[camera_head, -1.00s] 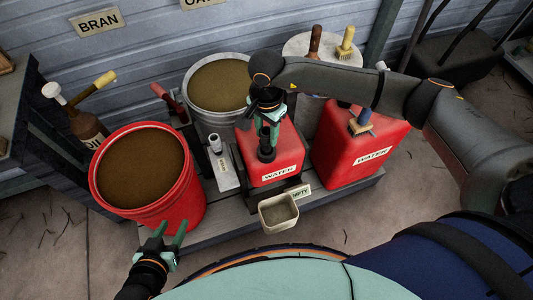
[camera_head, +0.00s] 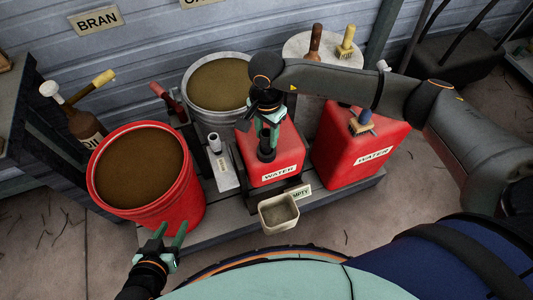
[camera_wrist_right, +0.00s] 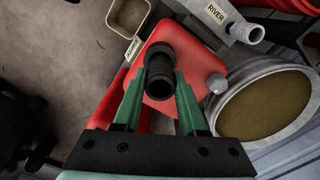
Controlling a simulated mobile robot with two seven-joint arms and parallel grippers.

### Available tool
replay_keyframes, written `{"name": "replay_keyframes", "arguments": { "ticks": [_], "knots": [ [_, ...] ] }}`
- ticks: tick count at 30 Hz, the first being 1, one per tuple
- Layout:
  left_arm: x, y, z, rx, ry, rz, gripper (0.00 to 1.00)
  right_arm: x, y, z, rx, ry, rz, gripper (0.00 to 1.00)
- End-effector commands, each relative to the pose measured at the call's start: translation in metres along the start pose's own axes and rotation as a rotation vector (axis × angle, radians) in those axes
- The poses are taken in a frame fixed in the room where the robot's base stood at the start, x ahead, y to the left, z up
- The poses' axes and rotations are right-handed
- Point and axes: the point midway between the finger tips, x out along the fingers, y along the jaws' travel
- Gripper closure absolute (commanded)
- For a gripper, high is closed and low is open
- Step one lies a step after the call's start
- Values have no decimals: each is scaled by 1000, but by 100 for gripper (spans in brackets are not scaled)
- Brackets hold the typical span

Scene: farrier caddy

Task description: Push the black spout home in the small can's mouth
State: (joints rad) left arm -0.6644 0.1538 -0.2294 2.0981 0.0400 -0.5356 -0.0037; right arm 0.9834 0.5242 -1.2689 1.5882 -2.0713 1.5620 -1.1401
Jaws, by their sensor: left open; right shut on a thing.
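The small red can labelled WATER (camera_head: 284,160) stands on the low wooden platform in the head view. My right gripper (camera_head: 268,128) is above it, shut on the black spout (camera_head: 267,148). In the right wrist view the ribbed black spout (camera_wrist_right: 160,65) stands between the green fingers (camera_wrist_right: 160,100), over the red can (camera_wrist_right: 185,72). Its lower end is at the can's top; I cannot tell how deep it sits in the mouth, which is hidden. My left gripper (camera_head: 172,240) is open and empty, in front of the red bucket.
A red bucket (camera_head: 186,205) of brown feed stands left of the can. A grey bucket (camera_head: 203,110) is behind it and a larger red WATER can (camera_head: 345,150) is to the right. A small beige tub (camera_head: 279,224) is in front; a white bottle-like item (camera_head: 222,172) is close on the left.

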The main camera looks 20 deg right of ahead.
Motion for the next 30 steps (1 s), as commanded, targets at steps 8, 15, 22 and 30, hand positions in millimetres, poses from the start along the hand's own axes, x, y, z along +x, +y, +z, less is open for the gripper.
{"name": "replay_keyframes", "arguments": {
  "ticks": [8, 15, 22, 30],
  "knots": [
    [2, 0, 3, 0, 0, 0, 50, 4, 0, 0, 0, 0, 0, 100],
    [4, 0, 5, 0, 0, 0, 50, 7, 0, 0, 0, 0, 0, 100],
    [6, 0, 7, 0, 0, 0, 50, 9, 0, 0, 0, 0, 0, 100],
    [8, -1, 9, 0, 0, 0, 50, 13, 0, 0, 0, 0, 0, 100]
  ]
}}
